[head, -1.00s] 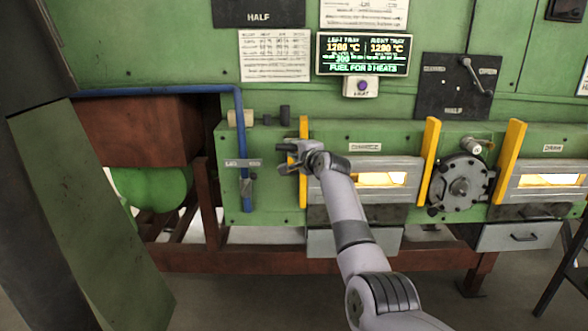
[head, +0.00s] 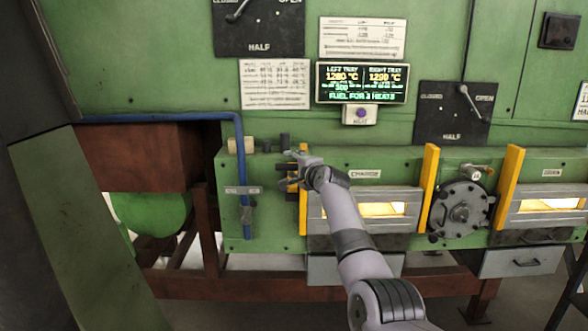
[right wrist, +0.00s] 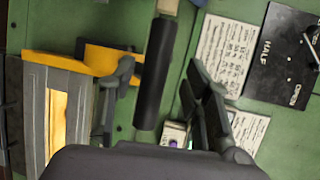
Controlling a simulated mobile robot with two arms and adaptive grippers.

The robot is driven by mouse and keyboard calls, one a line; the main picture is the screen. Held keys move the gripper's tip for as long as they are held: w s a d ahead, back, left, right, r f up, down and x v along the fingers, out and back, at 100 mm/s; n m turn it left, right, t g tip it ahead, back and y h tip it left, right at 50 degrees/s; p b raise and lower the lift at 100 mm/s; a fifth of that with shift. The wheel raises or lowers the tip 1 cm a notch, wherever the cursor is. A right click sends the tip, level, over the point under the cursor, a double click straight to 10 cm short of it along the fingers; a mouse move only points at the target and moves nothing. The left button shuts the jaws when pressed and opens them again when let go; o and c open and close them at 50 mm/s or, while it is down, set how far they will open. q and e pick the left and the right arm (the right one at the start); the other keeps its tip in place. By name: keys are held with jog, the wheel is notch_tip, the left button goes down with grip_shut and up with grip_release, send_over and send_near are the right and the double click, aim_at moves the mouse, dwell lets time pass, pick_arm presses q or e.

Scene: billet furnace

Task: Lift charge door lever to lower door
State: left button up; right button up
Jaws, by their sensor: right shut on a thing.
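The charge door (head: 400,193), under the "CHARGE" plate, is a grey panel with a bright opening showing. My right gripper (head: 292,168) is at the yellow post (head: 303,215) left of this door. In the right wrist view a black cylindrical lever handle (right wrist: 155,75) with a pale end lies between the fingers of my right gripper (right wrist: 160,85). The gripper is shut on this handle. In the head view the gripper hides most of the handle. My left gripper is not in view.
A blue pipe (head: 241,170) runs down left of the gripper. A pale stub (head: 240,146) and dark knobs (head: 284,140) are just above left. A round flanged hub (head: 460,208) stands between the two doors. The display (head: 361,82) hangs above.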

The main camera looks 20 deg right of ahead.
jog(key=shift+o, duration=0.5)
jog(key=shift+w+d+r, duration=0.1)
jog(key=shift+w+r, duration=0.15)
jog(key=shift+r, duration=0.05)
jog(key=shift+s+f, duration=0.2)
jog(key=shift+s, duration=0.1)
jog(key=v, duration=1.1)
jog(key=shift+s, duration=0.2)
jog(key=shift+f, duration=0.15)
